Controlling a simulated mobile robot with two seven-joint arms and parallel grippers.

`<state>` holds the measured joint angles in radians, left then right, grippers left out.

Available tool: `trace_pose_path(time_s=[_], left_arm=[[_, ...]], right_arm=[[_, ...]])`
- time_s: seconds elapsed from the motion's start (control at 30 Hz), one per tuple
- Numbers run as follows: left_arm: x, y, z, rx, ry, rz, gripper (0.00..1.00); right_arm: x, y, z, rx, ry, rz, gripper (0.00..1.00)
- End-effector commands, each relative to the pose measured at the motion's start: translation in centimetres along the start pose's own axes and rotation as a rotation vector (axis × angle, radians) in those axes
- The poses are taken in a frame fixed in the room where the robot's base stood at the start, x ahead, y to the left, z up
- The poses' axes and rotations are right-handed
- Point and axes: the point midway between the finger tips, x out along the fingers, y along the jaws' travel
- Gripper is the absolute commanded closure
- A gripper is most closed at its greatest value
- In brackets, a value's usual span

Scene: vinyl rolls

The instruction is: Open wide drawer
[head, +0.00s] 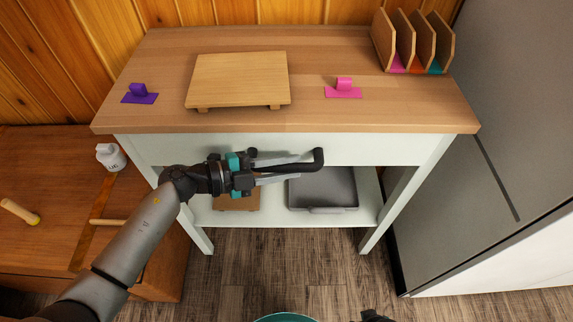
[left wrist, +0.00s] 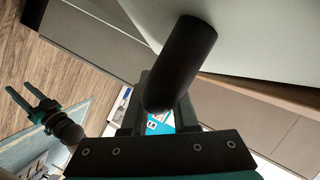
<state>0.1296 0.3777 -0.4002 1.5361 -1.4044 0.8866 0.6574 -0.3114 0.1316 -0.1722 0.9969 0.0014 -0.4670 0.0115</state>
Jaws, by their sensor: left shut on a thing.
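The wide drawer's pale front (head: 380,150) sits directly under the wooden worktop's front edge, with no opening showing. Its black bar handle (head: 318,158) runs across the front; the left part is mostly hidden behind my gripper. In the left wrist view the handle (left wrist: 185,55) shows as a dark rounded bar at the jaws. My left gripper (head: 300,168) reaches in from the left and is shut on the handle. In the left wrist view, part of my right arm with its gripper (left wrist: 30,100) shows at the left, small, away from the drawer.
A grey tray (head: 323,188) lies on the lower shelf. A brown cabinet stands left, a grey appliance (head: 500,110) right. Floor in front is clear.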

Motion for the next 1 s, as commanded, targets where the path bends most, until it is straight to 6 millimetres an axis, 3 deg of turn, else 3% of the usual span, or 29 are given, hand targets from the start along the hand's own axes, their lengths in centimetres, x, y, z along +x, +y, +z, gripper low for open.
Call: trace_pose_path(time_s=[0.17, 1.0], left_arm=[[-0.02, 0.01, 0.01, 0.0, 0.0, 0.0, 1.0], [-0.04, 0.02, 0.03, 0.0, -0.001, 0.0, 1.0]], right_arm=[[0.0, -0.01, -0.03, 0.0, 0.001, 0.0, 0.5], [0.02, -0.01, 0.02, 0.0, 0.0, 0.0, 0.5]])
